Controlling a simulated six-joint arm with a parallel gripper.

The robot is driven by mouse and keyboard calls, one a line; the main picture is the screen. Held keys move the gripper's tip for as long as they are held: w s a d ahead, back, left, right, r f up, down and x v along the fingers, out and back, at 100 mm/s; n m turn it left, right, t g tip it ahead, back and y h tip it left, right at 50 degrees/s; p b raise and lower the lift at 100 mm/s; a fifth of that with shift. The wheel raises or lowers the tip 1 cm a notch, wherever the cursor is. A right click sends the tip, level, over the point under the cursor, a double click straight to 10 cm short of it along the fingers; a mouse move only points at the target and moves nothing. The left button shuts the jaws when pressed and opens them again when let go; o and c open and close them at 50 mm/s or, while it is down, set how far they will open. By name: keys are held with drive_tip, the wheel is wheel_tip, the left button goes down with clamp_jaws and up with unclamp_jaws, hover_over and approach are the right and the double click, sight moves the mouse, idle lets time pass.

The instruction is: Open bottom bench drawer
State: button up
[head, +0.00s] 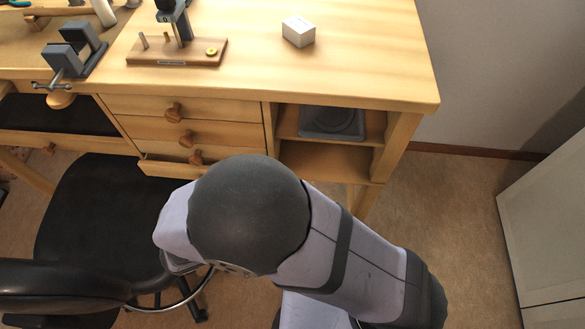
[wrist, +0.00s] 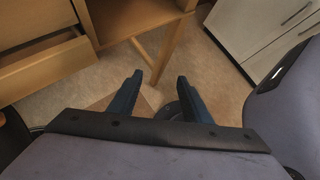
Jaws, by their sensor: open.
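The wooden bench holds a stack of drawers with round knobs, left of an open shelf. The bottom drawer (head: 160,169) stands partly pulled out, its front forward of the drawers above. It also shows at the left of the wrist view (wrist: 40,70), with part of its inside visible. My arm covers its right part in the head view, and I cannot see its knob. My gripper (wrist: 160,77) is open and empty, its two dark fingers apart over the floor. It is right of the drawer front and not touching it. In the head view my arm hides it.
A black chair (head: 85,215) stands left of my arm, close to the drawers. An open shelf (head: 325,160) is right of the drawers. A white cabinet (head: 550,210) stands at the far right. The bench top carries a small white box (head: 298,32) and a vise (head: 75,50).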

drive_tip(key=w+d+r+m+p, duration=0.1)
drive_tip(key=w+r+m+p, duration=0.1)
drive_tip(key=r, duration=0.3)
drive_tip(key=w+d+r+m+g+p, duration=0.1)
drive_tip(key=w+r+m+p, duration=0.1)
drive_tip(key=w+r, duration=0.2)
drive_tip(key=shift+d+r+g+y+p, duration=0.25)
drive_tip(key=shift+r+g+y+p, duration=0.05)
drive_tip(key=shift+r, duration=0.9)
drive_tip(key=s+a+f+n+t+y+b, duration=0.1)
drive_tip(key=s+a+f+n+t+b, duration=0.3)
drive_tip(key=f+b, duration=0.7)
drive_tip(key=s+a+f+n+t+y+b, duration=0.1)
drive_tip(key=s+a+f+n+b, duration=0.5)
drive_tip(key=f, duration=0.9)
drive_tip(key=w+a+r+n+t+y, duration=0.2)
drive_tip(key=w+a+r+t+y, duration=0.15)
drive_tip(key=a+r+t, duration=0.7)
drive_tip(key=w+a+r+g+b, duration=0.1)
drive_tip(key=w+a+g, duration=0.1)
drive_tip(key=w, duration=0.5)
drive_tip(key=shift+a+y+b, duration=0.35)
drive_tip(key=shift+a+y, duration=0.1)
drive_tip(key=shift+a, duration=0.45)
